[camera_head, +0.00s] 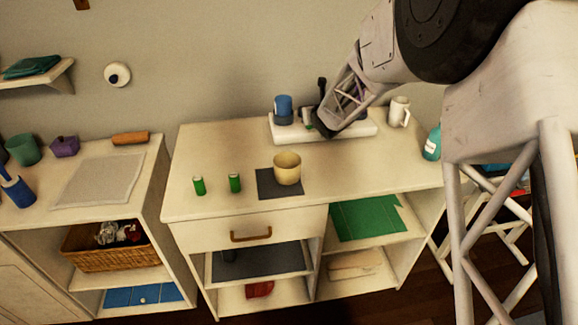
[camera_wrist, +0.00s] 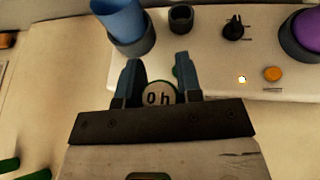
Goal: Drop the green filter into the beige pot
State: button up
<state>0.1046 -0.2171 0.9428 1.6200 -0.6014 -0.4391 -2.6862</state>
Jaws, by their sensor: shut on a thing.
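My gripper (camera_head: 318,127) is at the white board at the back of the table. In the wrist view my gripper (camera_wrist: 160,85) has its two fingers on either side of a green filter (camera_wrist: 160,95) with a round white top marked "0 h". A bit of the filter's green side shows; most of its body is hidden. The beige pot (camera_head: 287,172) stands upright on a dark mat, in front of and left of my gripper; its inside is not clear. Two more green filters, the left one (camera_head: 199,186) and the right one (camera_head: 235,183), stand on the table left of the pot.
The white board (camera_head: 362,129) bears a blue cup (camera_head: 283,107) in a dark holder, a small dark ring (camera_wrist: 181,18), a black knob (camera_wrist: 234,28) and a purple cup (camera_wrist: 306,30). A white mug (camera_head: 399,112) and a teal bottle (camera_head: 432,146) stand right. The table's front left is clear.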

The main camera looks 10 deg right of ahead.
dwell(0.7)
jog(key=s+a+r+n+g+y, duration=0.1)
jog(key=s+a+n+g+y, duration=0.1)
jog(key=s+a+n+y, duration=0.2)
jog(key=s+a+n+g+y, duration=0.3)
jog(key=s+a+n+y, duration=0.2)
jog(key=s, duration=0.5)
jog(key=shift+s+a+r, duration=0.4)
jog(key=shift+a, duration=0.15)
jog(key=shift+f, duration=0.15)
jog(key=shift+f, duration=2.9)
jog(key=o, duration=1)
